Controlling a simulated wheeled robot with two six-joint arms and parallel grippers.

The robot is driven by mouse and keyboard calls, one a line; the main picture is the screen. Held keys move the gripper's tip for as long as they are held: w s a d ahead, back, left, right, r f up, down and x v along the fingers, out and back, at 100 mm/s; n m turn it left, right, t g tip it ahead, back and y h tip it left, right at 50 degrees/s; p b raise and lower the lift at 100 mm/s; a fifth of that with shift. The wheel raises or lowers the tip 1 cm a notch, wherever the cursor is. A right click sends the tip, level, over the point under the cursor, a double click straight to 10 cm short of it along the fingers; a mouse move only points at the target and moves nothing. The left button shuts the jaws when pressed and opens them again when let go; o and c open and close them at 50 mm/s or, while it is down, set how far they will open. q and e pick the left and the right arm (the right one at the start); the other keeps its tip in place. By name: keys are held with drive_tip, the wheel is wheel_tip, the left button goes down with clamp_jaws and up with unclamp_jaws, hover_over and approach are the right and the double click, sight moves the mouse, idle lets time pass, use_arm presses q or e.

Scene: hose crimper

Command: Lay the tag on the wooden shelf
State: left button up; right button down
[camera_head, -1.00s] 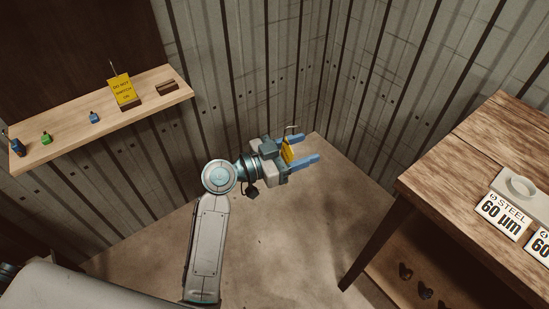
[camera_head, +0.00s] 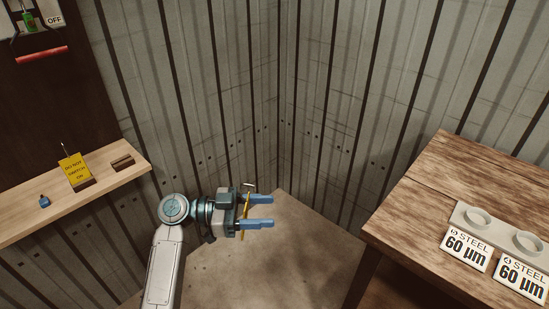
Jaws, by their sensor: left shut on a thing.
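My left gripper (camera_head: 271,211) is shut on a thin yellow tag (camera_head: 246,211), seen nearly edge-on between its blue fingers. A wire hook sticks up from the tag's top. The gripper points right, in the air over the floor. The wooden shelf (camera_head: 112,175) is on the left wall, left of the gripper and clear of it. A second yellow tag (camera_head: 74,168), reading "DO NOT SWITCH ON", stands upright on the shelf in a small dark block. My right gripper is out of view.
On the shelf are an empty-looking brown block (camera_head: 123,163) and a blue padlock-like item (camera_head: 45,201). A red handle (camera_head: 42,54) and an OFF sign (camera_head: 55,19) are upper left. A wooden table (camera_head: 440,200) with steel-labelled plates is at right.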

use_arm(q)
drive_tip(key=s+a+f+n+t+y, duration=0.2)
drive_tip(key=a+f+n+t+y, duration=0.65)
drive_tip(key=n+t+y, duration=0.4)
drive_tip(key=s+a+r+n+t+y, duration=0.2)
drive_tip(key=s+a+n+t+y, duration=0.2)
drive_tip(key=s+a+y, duration=0.1)
drive_tip(key=shift+s+a+r+n, duration=0.3)
drive_tip(key=shift+s+a+n, duration=0.05)
drive_tip(key=shift+s+a, duration=0.45)
drive_tip(key=shift+a+y, duration=0.15)
drive_tip(key=shift+y, duration=0.1)
